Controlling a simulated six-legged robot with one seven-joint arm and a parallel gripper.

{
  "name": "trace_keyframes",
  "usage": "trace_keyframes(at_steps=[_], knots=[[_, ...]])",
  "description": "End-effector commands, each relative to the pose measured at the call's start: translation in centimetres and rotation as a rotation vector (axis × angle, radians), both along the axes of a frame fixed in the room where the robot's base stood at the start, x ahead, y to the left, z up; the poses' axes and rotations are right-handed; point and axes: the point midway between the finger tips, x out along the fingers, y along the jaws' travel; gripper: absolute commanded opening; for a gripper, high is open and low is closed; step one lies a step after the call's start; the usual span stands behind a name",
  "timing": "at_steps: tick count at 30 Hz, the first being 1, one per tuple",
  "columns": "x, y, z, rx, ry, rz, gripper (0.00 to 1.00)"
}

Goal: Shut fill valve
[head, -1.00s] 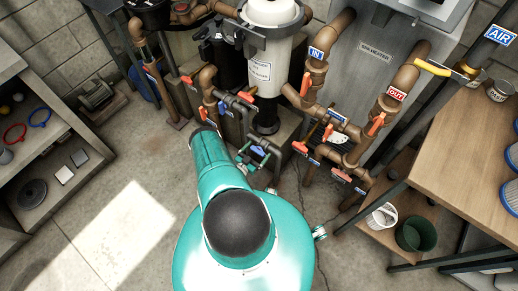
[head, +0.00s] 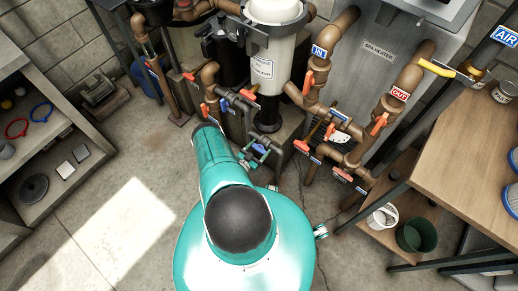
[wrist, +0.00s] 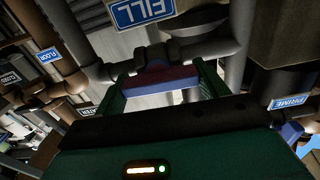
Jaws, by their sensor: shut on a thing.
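In the wrist view the fill valve's handle (wrist: 165,82), blue in front and dark red behind, lies crosswise between the two green fingers of my gripper (wrist: 160,92). My gripper is shut on it. The blue FILL tag (wrist: 142,11) hangs on the grey pipe just beyond the handle. In the head view my gripper (head: 254,157) is at the low pipes in front of the white filter tank, with the small blue handle (head: 259,148) at its fingers. The valve body is partly hidden.
Several orange-handled valves, such as the one on the IN pipe (head: 307,82), crowd around on brown pipes. A blue PRIME tag (wrist: 291,101) is close on the right in the wrist view. A wooden bench (head: 470,140) stands right; floor at left is clear.

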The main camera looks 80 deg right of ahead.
Motion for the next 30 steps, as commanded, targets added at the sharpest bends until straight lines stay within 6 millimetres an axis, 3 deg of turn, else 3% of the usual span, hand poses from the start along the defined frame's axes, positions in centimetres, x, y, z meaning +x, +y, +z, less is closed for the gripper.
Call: trace_keyframes(at_steps=[11,30], knots=[[-0.1,0.0,0.03,-0.08,-0.183,0.0,0.5],[-0.36,0.06,-0.07,-0.319,-0.731,-0.002,0.5]])
